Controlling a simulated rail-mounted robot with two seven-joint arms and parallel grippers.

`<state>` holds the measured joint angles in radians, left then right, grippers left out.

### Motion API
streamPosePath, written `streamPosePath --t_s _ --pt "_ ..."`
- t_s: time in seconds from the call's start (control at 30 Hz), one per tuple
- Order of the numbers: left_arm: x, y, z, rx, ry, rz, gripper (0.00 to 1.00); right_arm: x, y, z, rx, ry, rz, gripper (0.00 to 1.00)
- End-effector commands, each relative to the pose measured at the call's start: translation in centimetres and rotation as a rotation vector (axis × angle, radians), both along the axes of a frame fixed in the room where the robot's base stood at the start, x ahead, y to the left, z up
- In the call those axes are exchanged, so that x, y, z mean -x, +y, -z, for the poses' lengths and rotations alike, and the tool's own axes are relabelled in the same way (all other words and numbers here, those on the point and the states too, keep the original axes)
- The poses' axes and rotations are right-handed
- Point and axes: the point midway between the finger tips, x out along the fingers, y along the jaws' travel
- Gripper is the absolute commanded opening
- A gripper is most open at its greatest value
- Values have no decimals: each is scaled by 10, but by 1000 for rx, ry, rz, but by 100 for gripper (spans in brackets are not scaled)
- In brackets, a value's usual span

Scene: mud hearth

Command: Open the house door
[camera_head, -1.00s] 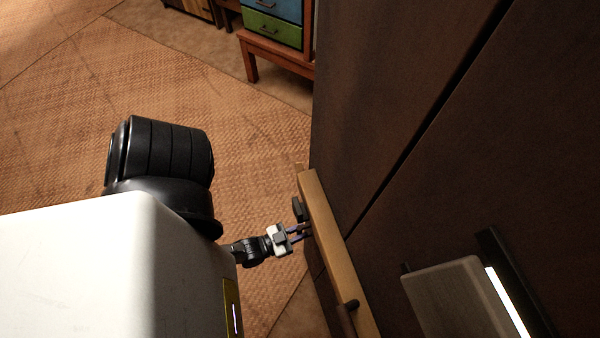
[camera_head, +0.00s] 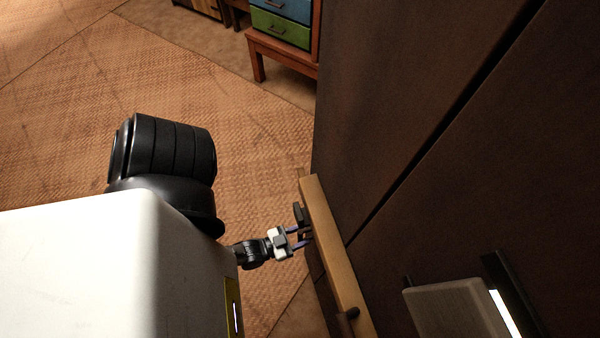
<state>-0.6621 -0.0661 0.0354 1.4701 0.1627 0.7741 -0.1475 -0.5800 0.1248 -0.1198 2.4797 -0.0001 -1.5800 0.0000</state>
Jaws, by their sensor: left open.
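The house door is the dark brown panelled surface (camera_head: 400,110) filling the right side of the head view. A light wooden bar (camera_head: 334,258) runs along its near left edge, with a dark peg low on it. A small black handle-like part (camera_head: 299,214) sticks out on the left side of the bar. My left gripper (camera_head: 303,238) is open, its fingers pointing right at the bar's left side, just below the black part. I cannot tell whether the fingers touch anything. My right gripper is not in view.
A wooden stand with blue and green drawers (camera_head: 281,26) is at the top, beyond the door. A woven mat (camera_head: 60,130) covers the floor at left and is clear. A grey-brown block-shaped part (camera_head: 455,308) with a bright strip is at the lower right.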

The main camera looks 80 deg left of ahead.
Motion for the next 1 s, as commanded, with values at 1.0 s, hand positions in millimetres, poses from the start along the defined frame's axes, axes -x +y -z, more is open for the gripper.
streamPosePath --t_s 1.0 --pt "130 -24 1 -1 1 0 43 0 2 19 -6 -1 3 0"
